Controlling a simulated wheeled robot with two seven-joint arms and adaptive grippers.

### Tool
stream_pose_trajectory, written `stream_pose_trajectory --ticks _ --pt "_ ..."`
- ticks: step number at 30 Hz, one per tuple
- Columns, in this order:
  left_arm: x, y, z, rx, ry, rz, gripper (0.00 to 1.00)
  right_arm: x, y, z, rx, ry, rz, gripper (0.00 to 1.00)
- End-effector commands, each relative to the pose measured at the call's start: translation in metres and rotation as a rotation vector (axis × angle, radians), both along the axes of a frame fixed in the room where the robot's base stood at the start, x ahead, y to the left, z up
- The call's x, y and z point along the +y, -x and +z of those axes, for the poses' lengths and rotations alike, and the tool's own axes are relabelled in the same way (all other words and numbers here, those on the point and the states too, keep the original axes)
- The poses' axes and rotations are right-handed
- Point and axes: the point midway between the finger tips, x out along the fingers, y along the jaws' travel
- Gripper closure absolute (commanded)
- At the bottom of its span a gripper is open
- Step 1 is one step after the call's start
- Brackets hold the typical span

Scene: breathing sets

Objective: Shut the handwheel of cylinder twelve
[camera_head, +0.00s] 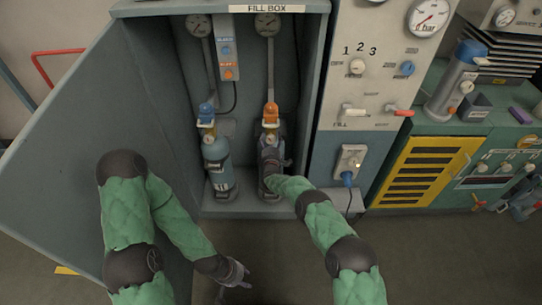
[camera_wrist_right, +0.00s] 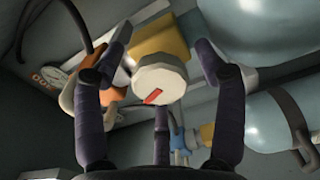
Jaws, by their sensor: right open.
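Two cylinders stand in the fill box: a blue one on the left (camera_head: 217,165) under a blue connector (camera_head: 206,112), and one on the right, mostly hidden by my right gripper (camera_head: 271,152), under an orange connector (camera_head: 270,110). I cannot read a number twelve on either. In the right wrist view a pale round handwheel (camera_wrist_right: 158,80) with a red mark sits on a yellow valve (camera_wrist_right: 165,35) beside the orange connector (camera_wrist_right: 95,92). My open right gripper (camera_wrist_right: 162,48) has its fingers spread around this handwheel; contact is unclear. My left gripper (camera_head: 237,277) hangs low before the box, its jaws unclear.
The open box door (camera_head: 75,130) stands at the left. A control panel (camera_head: 365,90) with knobs and a gauge is right of the box. A green bench (camera_head: 480,140) with a yellow grille (camera_head: 428,168) stands farther right. The floor in front is clear.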

Motion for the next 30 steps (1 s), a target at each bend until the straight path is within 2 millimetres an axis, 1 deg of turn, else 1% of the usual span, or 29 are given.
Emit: stream_pose_trajectory --ticks 22,23,25,30 --pt "0.000 0.000 0.000 0.000 0.000 0.000 0.60 0.000 0.000 0.000 0.001 0.732 0.000 0.29" --pt "0.000 0.000 0.003 0.000 0.000 0.000 0.60 0.001 0.003 0.000 0.003 0.750 0.002 0.29" --pt "0.000 0.000 0.014 0.000 0.000 0.000 0.60 0.000 0.017 0.004 0.004 0.743 0.003 0.29" --pt "0.000 0.000 0.030 0.000 0.000 0.000 0.60 0.000 0.046 0.005 0.003 0.741 0.001 0.29"
